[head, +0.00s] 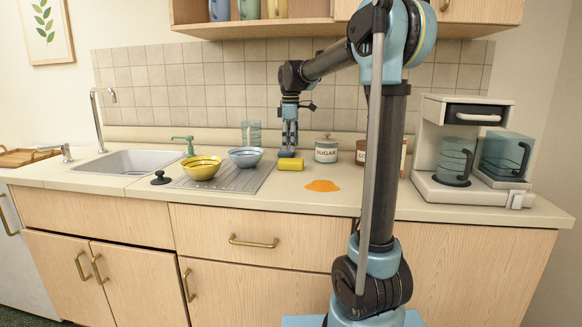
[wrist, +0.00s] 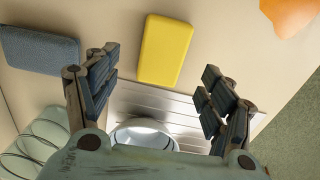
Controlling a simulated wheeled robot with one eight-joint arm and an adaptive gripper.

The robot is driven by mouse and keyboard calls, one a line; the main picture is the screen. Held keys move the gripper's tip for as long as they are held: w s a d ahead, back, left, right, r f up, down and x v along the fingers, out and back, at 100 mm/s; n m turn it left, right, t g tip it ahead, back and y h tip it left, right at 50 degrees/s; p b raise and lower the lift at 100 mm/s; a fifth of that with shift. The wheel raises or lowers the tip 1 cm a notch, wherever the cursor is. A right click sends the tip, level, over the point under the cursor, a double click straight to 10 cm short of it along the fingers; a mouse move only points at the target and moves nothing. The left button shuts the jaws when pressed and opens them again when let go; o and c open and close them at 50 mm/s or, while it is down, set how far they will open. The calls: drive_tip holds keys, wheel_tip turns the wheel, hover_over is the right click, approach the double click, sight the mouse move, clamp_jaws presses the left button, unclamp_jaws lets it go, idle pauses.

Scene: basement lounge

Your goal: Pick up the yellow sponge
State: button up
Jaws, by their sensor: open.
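The yellow sponge (head: 290,164) lies on the counter just right of the drainboard in the head view. In the wrist view the yellow sponge (wrist: 165,50) lies flat, ahead of the fingertips and roughly centred between them. My gripper (head: 289,142) points down above the counter, just behind and above the sponge. In the wrist view my gripper (wrist: 160,75) is open with its two fingers wide apart and nothing between them. It does not appear to touch the sponge.
A blue-grey sponge (wrist: 42,50) lies beside the yellow one. An orange spill (head: 322,186) is on the counter to the right. A sugar jar (head: 326,150) stands close by. Bowls (head: 202,168) sit on the drainboard (head: 235,183). A coffee maker (head: 432,150) stands at right.

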sight(291, 160)
drive_tip(key=shift+s+f, duration=0.1)
drive_tip(key=shift+f, duration=3.4)
drive_tip(key=shift+c, duration=0.6)
drive_tip(key=c, duration=0.7)
